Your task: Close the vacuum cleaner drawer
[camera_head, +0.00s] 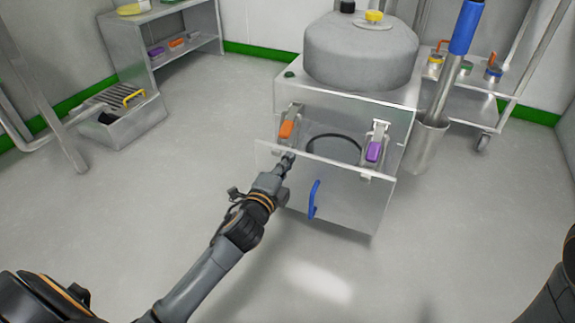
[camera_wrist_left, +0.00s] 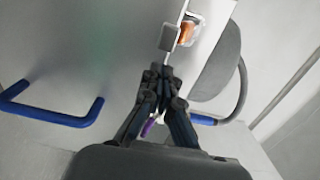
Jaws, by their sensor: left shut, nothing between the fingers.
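The vacuum cleaner (camera_head: 360,50) is a grey metal box with a rounded tank on top. Its drawer (camera_head: 350,195) is pulled out at the front, with a dark ring (camera_head: 335,148) visible inside and a blue handle (camera_head: 314,198) on the front panel. The handle also shows in the left wrist view (camera_wrist_left: 50,117). An orange latch (camera_head: 287,129) and a purple latch (camera_head: 374,151) sit on the left and right sides. My left gripper (camera_head: 289,158) is shut and empty, at the panel's upper left edge; I cannot tell if it touches. My right gripper is out of view.
A metal bin (camera_head: 427,145) holding a blue-handled tool (camera_head: 465,28) stands right of the cleaner, before a wheeled trolley (camera_head: 480,95). A low metal box (camera_head: 130,125) and a shelf (camera_head: 175,55) are at the left. The floor before the drawer is clear.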

